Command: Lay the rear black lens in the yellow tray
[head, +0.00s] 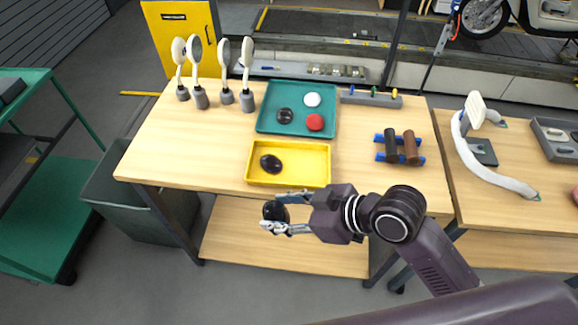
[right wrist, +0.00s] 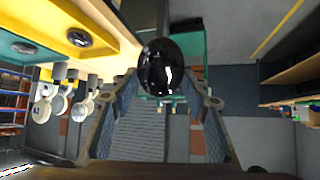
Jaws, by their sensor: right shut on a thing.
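The yellow tray (head: 312,166) lies near the front edge of the wooden table, with one black lens (head: 270,164) in its left part. My right gripper (head: 274,212) is in front of the table edge, below the tray in the head view, and shut on another black lens (head: 275,210). That held lens (right wrist: 162,67) shows between the fingertips in the right wrist view, glossy and clear of the table. The tray's lens (right wrist: 92,38) also shows there at upper left. My left gripper is not in view.
Behind the yellow tray is a green tray (head: 268,125) with a dark, a white and a red disc. Several mirrors on grey bases (head: 200,98) stand at the left back. Brown and black cylinders (head: 410,147) lie on a blue rack at right. The yellow tray's right half is bare.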

